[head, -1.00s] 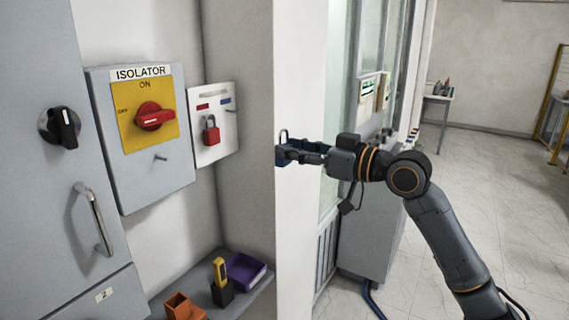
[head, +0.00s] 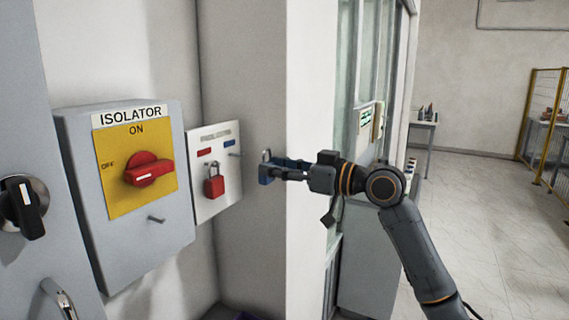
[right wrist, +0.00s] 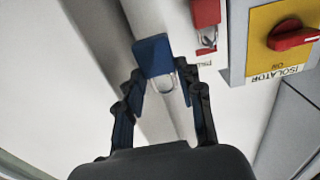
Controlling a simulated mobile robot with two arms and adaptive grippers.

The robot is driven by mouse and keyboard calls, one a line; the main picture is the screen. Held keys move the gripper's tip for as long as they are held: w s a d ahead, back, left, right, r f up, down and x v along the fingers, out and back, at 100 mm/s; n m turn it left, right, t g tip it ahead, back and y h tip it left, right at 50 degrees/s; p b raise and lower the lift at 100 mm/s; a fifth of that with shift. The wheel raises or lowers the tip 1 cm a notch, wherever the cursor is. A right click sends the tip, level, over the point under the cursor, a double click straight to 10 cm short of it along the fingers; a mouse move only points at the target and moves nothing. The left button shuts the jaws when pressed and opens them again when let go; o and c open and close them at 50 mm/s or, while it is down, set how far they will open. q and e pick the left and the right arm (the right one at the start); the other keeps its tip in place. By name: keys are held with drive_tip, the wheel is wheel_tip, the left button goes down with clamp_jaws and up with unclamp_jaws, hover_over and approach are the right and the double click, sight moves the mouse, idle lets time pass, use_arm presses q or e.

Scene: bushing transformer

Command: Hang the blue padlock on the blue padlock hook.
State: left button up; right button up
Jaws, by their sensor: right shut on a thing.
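My right gripper (head: 275,171) is shut on the blue padlock (head: 265,173), in front of the grey wall just right of the white padlock board (head: 217,198). The padlock's shackle shows above the fingers. In the right wrist view, the padlock's blue body (right wrist: 153,57) and metal shackle are at the fingertips (right wrist: 162,84). The blue padlock hook (head: 235,155) is a small peg under the blue label (head: 230,143) on the board. It appears empty, with the padlock apart from it to the right. My left gripper is out of view.
A red padlock (head: 214,184) hangs on the board, left of the blue hook. A wall edge (head: 305,240) is close behind my right wrist.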

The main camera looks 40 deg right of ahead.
drive_tip(key=shift+p+x, duration=0.65)
drive_tip(key=shift+x, duration=0.35)
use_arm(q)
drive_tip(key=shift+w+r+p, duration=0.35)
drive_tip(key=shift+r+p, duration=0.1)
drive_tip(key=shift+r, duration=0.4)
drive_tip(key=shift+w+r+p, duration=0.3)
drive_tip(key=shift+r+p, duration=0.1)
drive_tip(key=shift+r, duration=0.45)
use_arm(e)
drive_tip(key=shift+w+a+f, duration=0.25)
drive_tip(key=shift+w+a, duration=0.1)
drive_tip(key=shift+w, duration=0.5)
drive_tip(key=shift+w+a+f, duration=0.2)
drive_tip(key=shift+w+a, duration=0.15)
drive_tip(key=shift+w, duration=0.5)
drive_tip(key=shift+w+a+f, duration=0.25)
drive_tip(key=shift+w+a, duration=0.1)
drive_tip(key=shift+w, duration=0.5)
drive_tip(key=o, duration=1.3)
